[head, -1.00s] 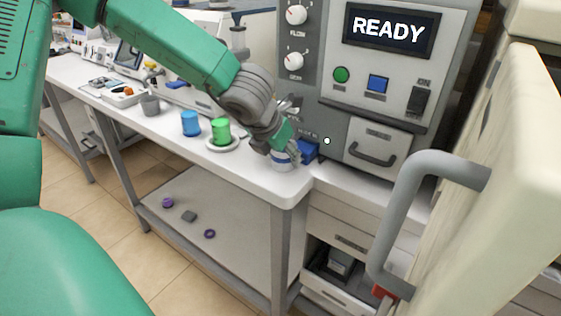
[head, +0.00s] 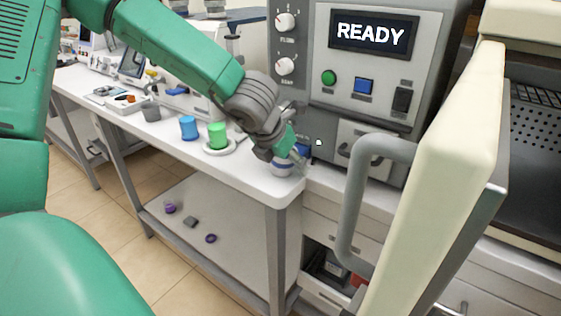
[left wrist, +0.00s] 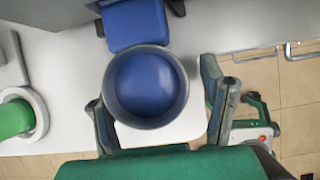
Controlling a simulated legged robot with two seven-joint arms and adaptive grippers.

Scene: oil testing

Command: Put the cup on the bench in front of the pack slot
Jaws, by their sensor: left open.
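In the left wrist view the cup (left wrist: 147,87) shows from above, with a dark rim and blue inside. My left gripper (head: 288,157) is over the cup and partly hides it. Its fingers are open, one on each side of the cup in the left wrist view. A blue part (left wrist: 137,22) at the machine's foot, perhaps the pack slot, is just beyond the cup. My right gripper is not in view.
The white bench (head: 250,178) also holds a green cup (head: 218,135) on a white dish, a blue cup (head: 189,127) and a grey cup (head: 151,112). A thick cream door (head: 445,170) with a grey handle (head: 355,200) stands open at the right.

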